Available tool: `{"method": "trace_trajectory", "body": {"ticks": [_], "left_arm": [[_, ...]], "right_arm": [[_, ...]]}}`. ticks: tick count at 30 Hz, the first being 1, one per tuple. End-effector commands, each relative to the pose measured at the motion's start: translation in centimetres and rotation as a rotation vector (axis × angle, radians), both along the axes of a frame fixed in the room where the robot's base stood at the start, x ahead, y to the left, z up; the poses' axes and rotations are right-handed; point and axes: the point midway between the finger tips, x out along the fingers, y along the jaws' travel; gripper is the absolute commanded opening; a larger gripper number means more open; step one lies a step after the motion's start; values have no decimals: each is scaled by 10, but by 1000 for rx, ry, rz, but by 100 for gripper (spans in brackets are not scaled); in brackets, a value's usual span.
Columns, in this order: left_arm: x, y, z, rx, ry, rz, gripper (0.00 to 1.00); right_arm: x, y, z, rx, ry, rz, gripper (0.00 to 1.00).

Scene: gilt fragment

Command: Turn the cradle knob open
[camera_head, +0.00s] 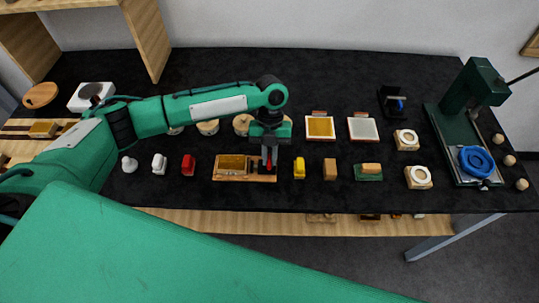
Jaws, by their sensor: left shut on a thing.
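The cradle (218,178) is a small wooden base near the middle front of the black table, with a gilt piece (232,163) on its left part. My left gripper (268,166) points down over the cradle's right end. It is shut on what appears to be the cradle knob, at a small red spot between the fingers. The fingers hide most of the knob, so I cannot tell how far it is turned. My right gripper is not in view.
A red piece (188,165) stands left of the cradle and a yellow piece (299,168) stands close to its right. A green press (455,120) with a blue ring (476,161) stands far right. Two framed panels (320,127) lie behind. A green part of mine fills the lower left.

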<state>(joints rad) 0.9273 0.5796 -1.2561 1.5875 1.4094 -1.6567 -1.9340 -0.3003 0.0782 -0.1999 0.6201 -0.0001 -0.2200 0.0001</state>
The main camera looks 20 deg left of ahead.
Motion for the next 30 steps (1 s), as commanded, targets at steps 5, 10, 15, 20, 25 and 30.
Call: {"method": "trace_trajectory", "body": {"ticks": [5,10,15,20,25,30], "left_arm": [[1,0,1,-1,-2,-1,26],[0,0,1,-1,-1,0,35],[1,0,1,-1,-1,0,35],[7,1,13,-1,-3,0,35],[20,5,45,-3,-6,1,35],[35,9,82,-1,-5,0,35]], "right_arm": [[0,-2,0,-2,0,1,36],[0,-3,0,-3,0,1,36],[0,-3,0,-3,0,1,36],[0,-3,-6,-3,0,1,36],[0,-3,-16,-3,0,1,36],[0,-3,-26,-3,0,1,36]]}}
